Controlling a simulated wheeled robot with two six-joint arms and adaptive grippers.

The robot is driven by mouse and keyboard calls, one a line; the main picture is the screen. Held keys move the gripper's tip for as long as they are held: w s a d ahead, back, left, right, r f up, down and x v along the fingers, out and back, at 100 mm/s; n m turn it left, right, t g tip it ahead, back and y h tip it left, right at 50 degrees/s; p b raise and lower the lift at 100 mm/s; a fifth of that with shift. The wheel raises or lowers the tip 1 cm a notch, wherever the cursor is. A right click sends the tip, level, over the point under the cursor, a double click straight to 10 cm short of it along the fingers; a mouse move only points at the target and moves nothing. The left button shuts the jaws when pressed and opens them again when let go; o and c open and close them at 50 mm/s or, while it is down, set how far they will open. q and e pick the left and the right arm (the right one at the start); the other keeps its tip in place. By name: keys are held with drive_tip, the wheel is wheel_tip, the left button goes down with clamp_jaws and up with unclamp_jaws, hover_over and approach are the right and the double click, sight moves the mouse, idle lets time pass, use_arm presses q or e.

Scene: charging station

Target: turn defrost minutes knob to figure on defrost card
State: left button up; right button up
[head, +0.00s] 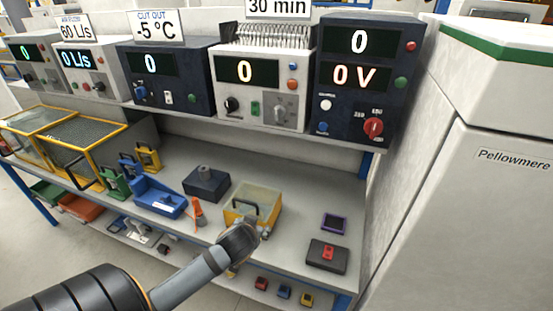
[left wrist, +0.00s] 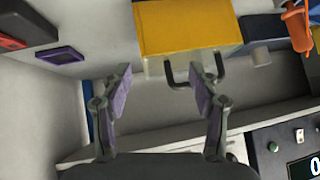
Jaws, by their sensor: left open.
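The "30 min" card (head: 277,7) stands above the white unit (head: 275,62), whose display reads 0. My left gripper (head: 262,229) is over the bench by the yellow box, below and in front of the units and apart from both knobs. In the left wrist view my left gripper (left wrist: 161,68) is open, with nothing between its fingers. My right gripper is not in view.
A yellow box (head: 266,198) with a dark handle stands beside my left gripper; it also shows in the left wrist view (left wrist: 180,30). A dark unit (head: 350,100) with a red knob is to the right. Other units line the shelf leftward. A white cabinet (head: 470,190) blocks the right side.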

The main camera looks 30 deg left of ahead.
use_arm(q)
drive_tip(key=w+a+r+n+t+y, duration=0.15)
drive_tip(key=w+a+r+t, duration=0.25)
drive_tip(key=w+r, duration=0.6)
drive_tip(key=t+h, duration=0.2)
drive_tip(key=t, duration=0.3)
approach(276, 114)
drive_tip(key=shift+n+y, duration=0.35)
drive_tip(key=shift+n, duration=0.2)
drive_tip(key=p+x, duration=0.1)
drive_tip(key=x, duration=0.3)
drive_tip(key=p+x, duration=0.2)
drive_tip(key=x, duration=0.3)
drive_tip(key=shift+w+d, duration=0.15)
drive_tip(key=shift+w, duration=0.6)
drive_tip(key=shift+c, duration=0.2)
drive_tip(key=shift+f, duration=0.1)
drive_tip(key=c, duration=1.1)
drive_tip(key=shift+p, duration=0.3)
